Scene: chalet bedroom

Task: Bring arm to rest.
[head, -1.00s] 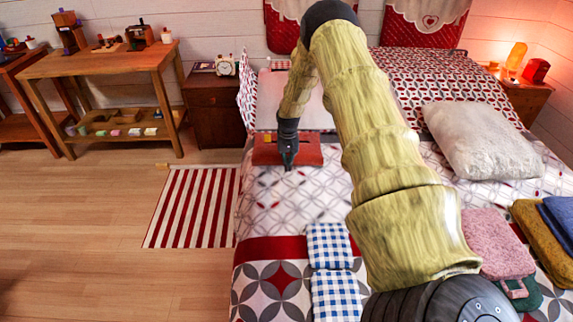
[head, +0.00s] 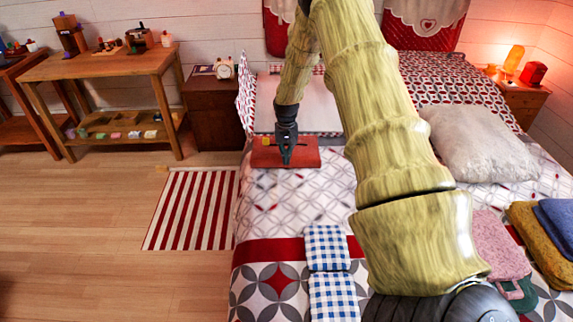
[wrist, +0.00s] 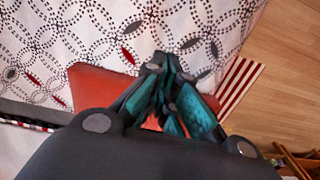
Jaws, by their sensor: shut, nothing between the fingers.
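My arm reaches out over the bed (head: 290,205) from the lower right of the head view. My gripper (head: 286,160) hangs pointing down, above or in front of a red flat object (head: 308,152) on the bed. The fingers are shut and empty. In the wrist view, the fingertips of my gripper (wrist: 160,58) come together, with the red object (wrist: 95,95) behind them. I cannot tell the exact gap between the fingertips and the red object.
Blue checked cloths (head: 326,248) lie on the near bed. A pale pillow (head: 480,142) and folded textiles (head: 500,245) lie to the right. A nightstand (head: 214,110) with a clock and a wooden table (head: 100,66) stand left. A striped rug (head: 190,208) covers some floor.

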